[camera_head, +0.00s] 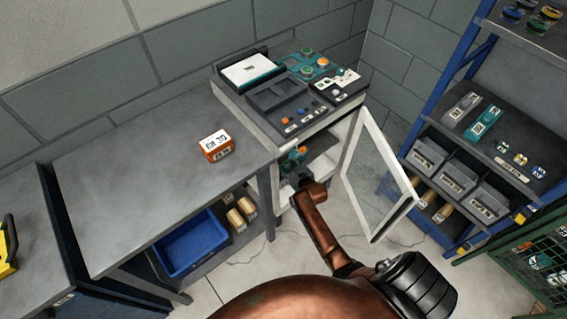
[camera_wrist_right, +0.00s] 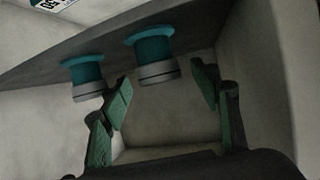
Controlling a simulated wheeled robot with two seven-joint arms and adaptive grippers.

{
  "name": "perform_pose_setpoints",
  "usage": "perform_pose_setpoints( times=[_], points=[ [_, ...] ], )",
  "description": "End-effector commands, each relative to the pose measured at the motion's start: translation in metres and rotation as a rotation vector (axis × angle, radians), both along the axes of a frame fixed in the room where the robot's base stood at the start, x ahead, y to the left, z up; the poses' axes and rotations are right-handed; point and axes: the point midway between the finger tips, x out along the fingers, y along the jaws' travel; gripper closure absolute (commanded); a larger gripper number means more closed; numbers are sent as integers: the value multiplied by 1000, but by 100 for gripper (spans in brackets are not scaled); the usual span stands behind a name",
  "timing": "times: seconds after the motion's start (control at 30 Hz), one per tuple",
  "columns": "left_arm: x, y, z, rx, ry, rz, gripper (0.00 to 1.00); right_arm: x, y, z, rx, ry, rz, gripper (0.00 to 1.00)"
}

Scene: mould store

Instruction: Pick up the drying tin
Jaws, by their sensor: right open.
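Two round teal tins with grey ends show in the right wrist view, a nearer one (camera_wrist_right: 150,54) and another to its left (camera_wrist_right: 83,76). They stand on a dark shelf (camera_wrist_right: 190,40), seen upside down. I cannot tell which is the drying tin. My right gripper (camera_wrist_right: 163,93) is open and empty. Its green pads are spread to either side of the nearer tin's grey end, apart from it. In the head view my right gripper (camera_head: 298,182) is at the front of the open cabinet, and the small teal and orange things inside (camera_head: 297,155) are partly hidden. My left gripper is out of view.
The cabinet's glass door (camera_head: 376,178) stands open to the right of my arm. An orange labelled box (camera_head: 216,146) sits on the grey table (camera_head: 130,190) at left. A blue bin (camera_head: 188,243) is below it. Blue shelving (camera_head: 440,107) stands at right.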

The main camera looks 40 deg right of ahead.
Motion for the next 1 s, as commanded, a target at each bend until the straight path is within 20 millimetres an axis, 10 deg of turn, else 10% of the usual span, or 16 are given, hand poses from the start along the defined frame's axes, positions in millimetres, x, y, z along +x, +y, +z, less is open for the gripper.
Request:
perform_pose_setpoints(
  times=[1.0],
  points=[
    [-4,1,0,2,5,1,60,1,0,1,-1,-1,0,89]
  ],
)
